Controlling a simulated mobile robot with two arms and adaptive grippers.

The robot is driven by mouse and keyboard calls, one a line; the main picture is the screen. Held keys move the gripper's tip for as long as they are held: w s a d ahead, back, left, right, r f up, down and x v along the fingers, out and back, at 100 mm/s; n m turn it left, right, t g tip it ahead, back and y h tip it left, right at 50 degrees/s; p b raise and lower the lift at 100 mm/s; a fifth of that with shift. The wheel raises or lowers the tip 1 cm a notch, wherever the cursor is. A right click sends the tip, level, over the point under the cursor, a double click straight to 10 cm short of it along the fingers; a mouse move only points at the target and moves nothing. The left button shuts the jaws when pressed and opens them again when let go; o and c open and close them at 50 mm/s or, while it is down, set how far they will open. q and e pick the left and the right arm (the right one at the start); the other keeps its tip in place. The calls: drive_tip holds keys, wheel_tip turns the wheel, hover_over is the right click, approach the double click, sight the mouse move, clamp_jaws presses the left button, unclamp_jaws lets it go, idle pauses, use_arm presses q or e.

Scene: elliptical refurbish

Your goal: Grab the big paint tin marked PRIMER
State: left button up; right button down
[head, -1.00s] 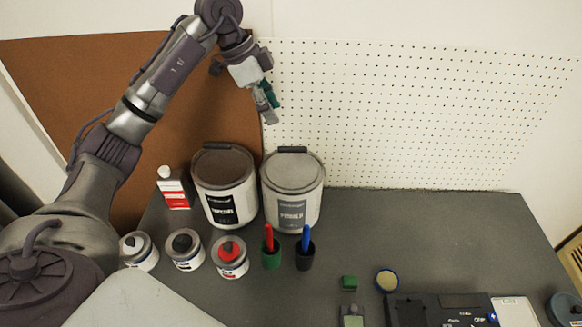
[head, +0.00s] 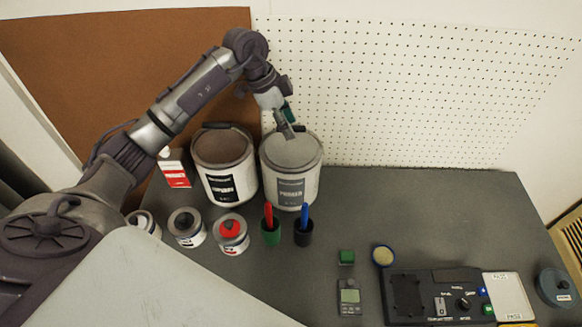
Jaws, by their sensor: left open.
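Two big paint tins stand side by side at the back of the table. The right one (head: 291,170) has a grey lid and a grey label that seems to read PRIMER, though the letters are small. The left one (head: 225,165) has a brown lid and a black label with blurred text. My left gripper (head: 285,126) is open and empty, over the far edge of the grey-lidded tin, fingers pointing down. It partly hides the tin's back rim; I cannot tell whether it touches. My right gripper is not in view.
Several small tins, one red-lidded (head: 231,234), stand in front. A white-and-red bottle (head: 174,170) stands left. A pegboard (head: 420,90) rises behind.

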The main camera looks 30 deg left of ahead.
use_arm(q)
drive_tip(key=shift+x, duration=1.05)
clamp_jaws()
drive_tip(key=shift+w+r, duration=0.2)
drive_tip(key=shift+r, duration=0.2)
drive_tip(key=shift+w+a+f, duration=0.1)
